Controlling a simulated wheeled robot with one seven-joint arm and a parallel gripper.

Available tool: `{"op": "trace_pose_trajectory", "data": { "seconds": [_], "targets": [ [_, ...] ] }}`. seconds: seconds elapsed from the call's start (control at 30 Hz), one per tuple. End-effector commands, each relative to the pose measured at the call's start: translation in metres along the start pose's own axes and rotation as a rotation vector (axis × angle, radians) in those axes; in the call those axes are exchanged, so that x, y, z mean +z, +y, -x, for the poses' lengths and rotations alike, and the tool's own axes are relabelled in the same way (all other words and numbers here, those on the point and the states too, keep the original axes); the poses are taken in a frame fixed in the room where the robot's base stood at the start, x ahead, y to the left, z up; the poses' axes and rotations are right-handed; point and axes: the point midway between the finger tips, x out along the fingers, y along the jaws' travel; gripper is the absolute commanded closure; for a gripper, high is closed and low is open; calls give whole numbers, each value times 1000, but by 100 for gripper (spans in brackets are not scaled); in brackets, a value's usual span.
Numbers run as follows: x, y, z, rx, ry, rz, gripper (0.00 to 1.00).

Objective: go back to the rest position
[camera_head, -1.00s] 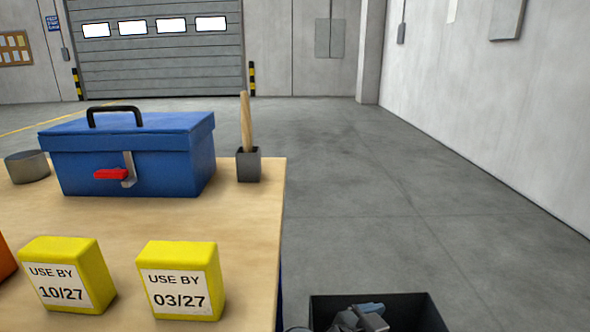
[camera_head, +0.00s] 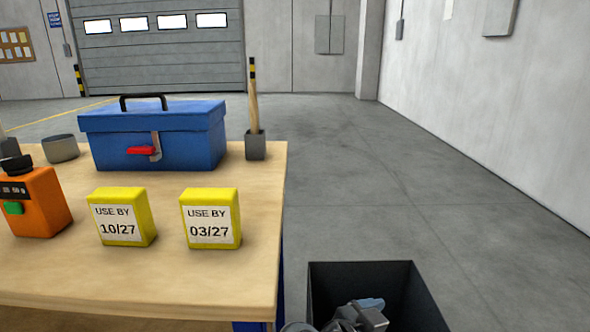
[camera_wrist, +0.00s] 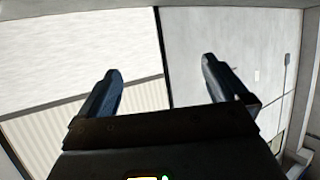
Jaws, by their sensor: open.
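My gripper (camera_wrist: 160,78) shows in the wrist view with its two dark fingers spread apart. Nothing is between them, and pale wall and ceiling surfaces lie beyond. The gripper touches nothing that I can see.
The wooden table (camera_head: 150,280) carries a blue toolbox (camera_head: 160,135), two yellow boxes marked 10/27 (camera_head: 122,217) and 03/27 (camera_head: 210,218), an orange device (camera_head: 38,200), and a dark holder (camera_head: 255,145) with a wooden handle. A black open bin (camera_head: 395,280) stands right of the table. Floor beyond is clear.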

Motion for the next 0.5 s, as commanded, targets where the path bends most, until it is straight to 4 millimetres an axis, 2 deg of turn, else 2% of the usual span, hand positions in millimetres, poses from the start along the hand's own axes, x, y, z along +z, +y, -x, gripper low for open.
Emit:
{"op": "trace_pose_trajectory", "data": {
  "seconds": [0.27, 0.5],
  "targets": [
    [10, 6, -10, -26, -6, 39, 0],
    [30, 19, -28, -81, -20, 111, 0]
  ]
}}
